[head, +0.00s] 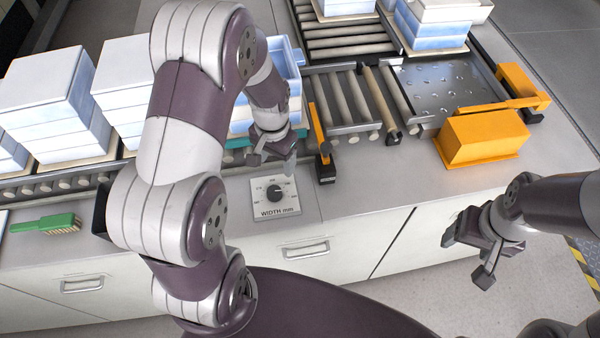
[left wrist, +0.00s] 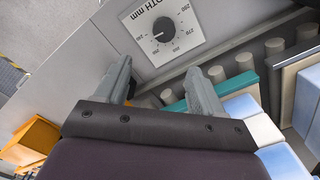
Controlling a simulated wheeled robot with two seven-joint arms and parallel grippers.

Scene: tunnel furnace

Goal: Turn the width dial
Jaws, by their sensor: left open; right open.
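The width dial (head: 275,192) is a dark round knob on a white plate (head: 289,210) marked "WIDTH mm", set on the grey counter top. It also shows in the left wrist view as a black knob (left wrist: 163,29) with a printed scale around it. My left gripper (head: 272,158) is open and empty, above and just behind the dial in the head view. In the left wrist view its two fingers (left wrist: 160,90) are spread apart, with the dial beyond them. My right gripper (head: 476,252) is open and empty, in front of the counter at the right.
A roller conveyor (head: 345,98) runs behind the dial, with stacked blue and white boxes (head: 50,92). An orange and black lever (head: 322,145) stands right of the dial. An orange housing (head: 480,138) is further right. A green brush (head: 45,223) lies at the left.

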